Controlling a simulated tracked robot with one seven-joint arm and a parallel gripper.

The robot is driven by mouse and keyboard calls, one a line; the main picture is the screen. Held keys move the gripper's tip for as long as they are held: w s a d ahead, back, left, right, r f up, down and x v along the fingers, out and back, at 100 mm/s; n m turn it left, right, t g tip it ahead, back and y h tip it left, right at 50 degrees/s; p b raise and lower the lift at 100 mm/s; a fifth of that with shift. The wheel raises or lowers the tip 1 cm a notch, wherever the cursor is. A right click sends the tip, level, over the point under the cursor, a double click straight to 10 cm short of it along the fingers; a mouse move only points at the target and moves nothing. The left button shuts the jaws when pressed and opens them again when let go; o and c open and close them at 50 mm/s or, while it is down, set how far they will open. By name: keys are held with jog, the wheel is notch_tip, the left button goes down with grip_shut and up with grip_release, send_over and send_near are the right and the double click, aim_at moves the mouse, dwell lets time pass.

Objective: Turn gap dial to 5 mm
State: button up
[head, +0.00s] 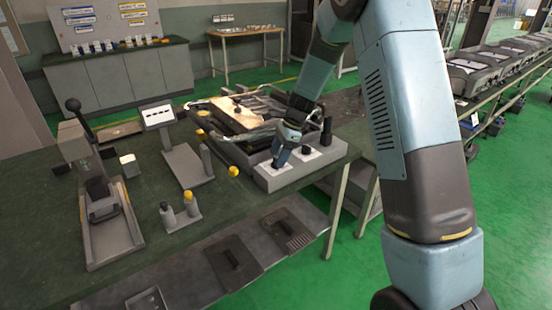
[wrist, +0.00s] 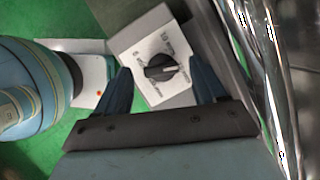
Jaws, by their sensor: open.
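The gap dial (wrist: 160,68) is a dark round knob on a white plate (wrist: 178,95) with printed numbers, seen in the wrist view. The plate is mounted on a grey panel box (head: 268,183) at the right end of the workbench in the head view. My gripper (wrist: 160,88) is open, with one dark blue finger on each side of the dial in the picture. I cannot tell whether the fingers touch it. In the head view my gripper (head: 278,160) points down over the box and hides part of it. The dial's exact setting is too small to read.
A black upright lever (head: 326,131) stands on the same box, close to my gripper. Shiny metal parts lie in a tray behind it. A lever press (head: 100,200) and a small display stand (head: 186,160) are further left on the green workbench (head: 150,270).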

jog(key=v, duration=1.2)
